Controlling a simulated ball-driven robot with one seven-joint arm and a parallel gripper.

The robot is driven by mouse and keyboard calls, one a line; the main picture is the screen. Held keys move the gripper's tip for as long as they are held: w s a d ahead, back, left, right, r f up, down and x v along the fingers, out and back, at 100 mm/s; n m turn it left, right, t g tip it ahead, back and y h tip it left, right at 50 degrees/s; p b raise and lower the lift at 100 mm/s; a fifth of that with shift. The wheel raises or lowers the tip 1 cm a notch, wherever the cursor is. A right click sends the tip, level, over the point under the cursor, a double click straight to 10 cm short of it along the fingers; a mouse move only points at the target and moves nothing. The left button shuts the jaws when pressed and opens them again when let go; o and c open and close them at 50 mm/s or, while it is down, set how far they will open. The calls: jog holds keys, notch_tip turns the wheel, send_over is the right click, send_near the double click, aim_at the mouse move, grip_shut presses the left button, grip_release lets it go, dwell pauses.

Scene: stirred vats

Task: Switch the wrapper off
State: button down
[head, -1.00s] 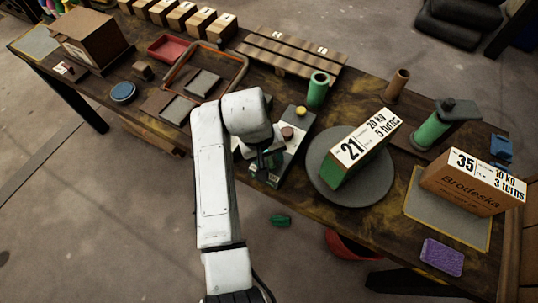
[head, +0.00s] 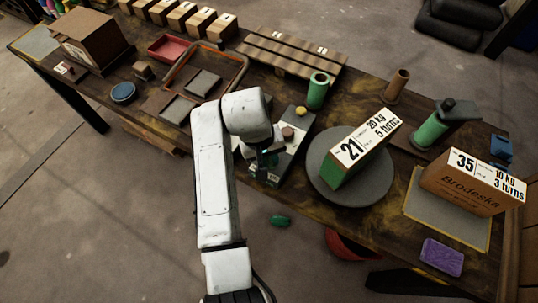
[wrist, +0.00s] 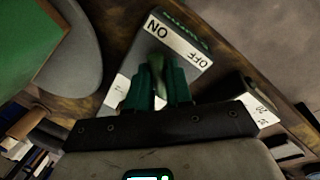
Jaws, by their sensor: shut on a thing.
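The wrapper's control box (head: 278,165) stands at the table's front edge, beside the round grey turntable (head: 378,185). In the wrist view its plate (wrist: 182,42) carries the words ON and OFF, with a green lever (wrist: 156,64) near them. My gripper (wrist: 158,85) has its green fingers shut around this lever. In the head view my gripper (head: 267,158) is over the box's near end and partly hides it. Two round caps sit on the box, a yellow one (head: 300,111) and a brown one (head: 287,134). The lever's exact setting is hard to tell.
A green box marked 21 (head: 352,163) sits on the turntable. A green roll (head: 317,92) stands behind the control box. A box marked 35 (head: 463,188) is at the right. A green piece (head: 280,221) lies on the floor.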

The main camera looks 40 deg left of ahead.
jog(key=m, duration=0.2)
jog(key=m+p, duration=0.1)
jog(key=m, duration=0.1)
jog(key=shift+a+r+m+g+h, duration=0.1)
jog(key=shift+m+g+h, duration=0.2)
jog(key=shift+m, duration=0.1)
jog(key=m, duration=0.4)
jog(key=shift+w+a+m+g, duration=0.1)
jog(key=shift+w+m+g, duration=0.05)
jog(key=shift+m+g, duration=0.2)
jog(key=m+g, duration=0.1)
jog(key=m, duration=0.3)
jog(key=shift+w+m+g+p, duration=0.15)
jog(key=shift+m+g+p, duration=0.15)
jog(key=shift+m, duration=1.75)
jog(key=c, duration=1)
grip_release()
jog(key=shift+c, duration=0.2)
